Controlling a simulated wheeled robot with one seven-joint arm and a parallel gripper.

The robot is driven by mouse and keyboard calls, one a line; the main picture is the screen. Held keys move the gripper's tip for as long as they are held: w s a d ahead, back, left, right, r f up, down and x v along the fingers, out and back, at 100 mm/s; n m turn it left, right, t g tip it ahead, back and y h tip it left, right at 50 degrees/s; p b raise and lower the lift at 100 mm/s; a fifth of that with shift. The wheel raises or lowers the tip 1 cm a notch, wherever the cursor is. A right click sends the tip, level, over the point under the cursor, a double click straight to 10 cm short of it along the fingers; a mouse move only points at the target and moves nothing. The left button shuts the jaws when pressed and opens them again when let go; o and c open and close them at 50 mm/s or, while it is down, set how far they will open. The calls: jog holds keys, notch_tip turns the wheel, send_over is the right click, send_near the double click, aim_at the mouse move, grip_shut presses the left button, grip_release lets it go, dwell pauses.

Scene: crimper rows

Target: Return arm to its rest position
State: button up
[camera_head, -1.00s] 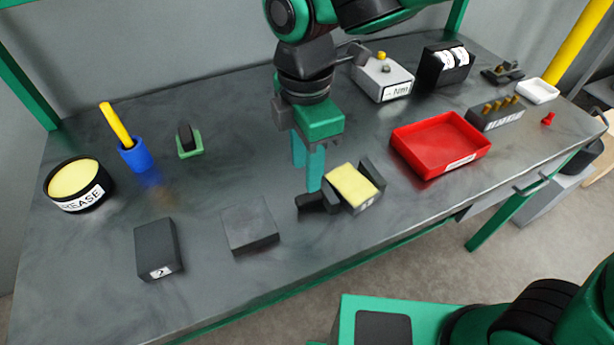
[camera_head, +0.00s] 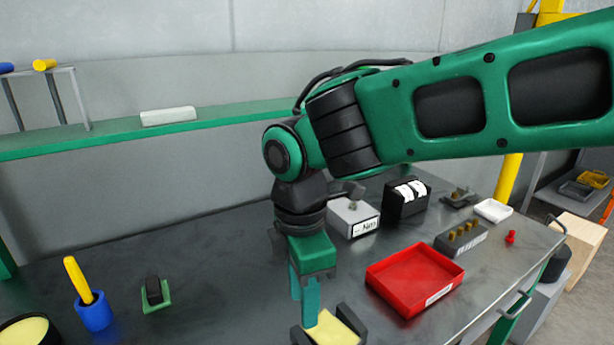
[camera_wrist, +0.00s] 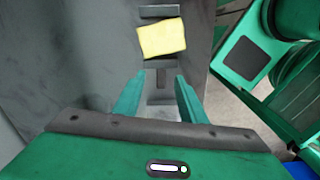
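My gripper (camera_head: 305,298) points down above the workbench (camera_head: 215,270), just behind a black holder with a yellow pad (camera_head: 334,330). In the wrist view its two teal fingers (camera_wrist: 158,92) stand apart with nothing between them. The yellow pad (camera_wrist: 162,40) shows ahead of the fingertips in the wrist view, in its black holder. My arm reaches in from the right of the head view, over the back of the bench.
A red tray (camera_head: 415,276), a grey box with a label (camera_head: 354,217), a black label roll holder (camera_head: 407,199) and a block with brass pegs (camera_head: 461,238) stand to the right. A blue cup (camera_head: 93,312) and a green-based piece (camera_head: 155,293) stand left. A green shelf (camera_head: 215,117) runs behind.

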jog(key=w+d+m, duration=0.3)
jog(key=d+m, duration=1.1)
jog(key=d, duration=1.2)
jog(key=s+d+f+m, duration=0.2)
jog(key=s+d+m, duration=0.4)
jog(key=d+m, duration=0.1)
jog(key=s+d+f+m, duration=0.2)
jog(key=s+d+m, duration=0.4)
jog(key=d, duration=0.3)
jog(key=shift+s+d+f+m, duration=0.15)
jog(key=shift+s+f+m, duration=0.15)
jog(key=shift+m, duration=0.5)
